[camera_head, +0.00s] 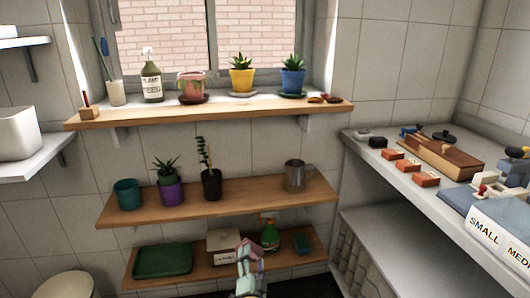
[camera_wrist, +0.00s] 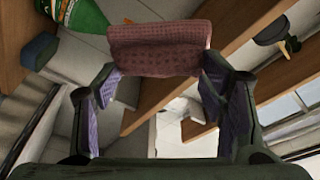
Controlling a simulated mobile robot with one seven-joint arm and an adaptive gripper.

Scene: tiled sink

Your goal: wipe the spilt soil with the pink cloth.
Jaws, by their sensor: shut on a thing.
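My gripper (camera_head: 250,268) is at the bottom middle of the head view, in front of the lowest shelf. It is shut on the pink cloth (camera_head: 246,248), which shows just above its fingers. In the wrist view the cloth (camera_wrist: 160,48) is a folded, textured, dusky-pink piece. It spans the gap between the two fingers of the gripper (camera_wrist: 160,76). I cannot make out spilt soil for certain in either view.
The middle shelf (camera_head: 240,205) holds pots and a metal mug (camera_head: 294,175). The lowest shelf (camera_head: 200,275) holds a green tray (camera_head: 163,261), a box and a green spray bottle (camera_head: 270,235). A cluttered counter (camera_head: 400,185) stands at right.

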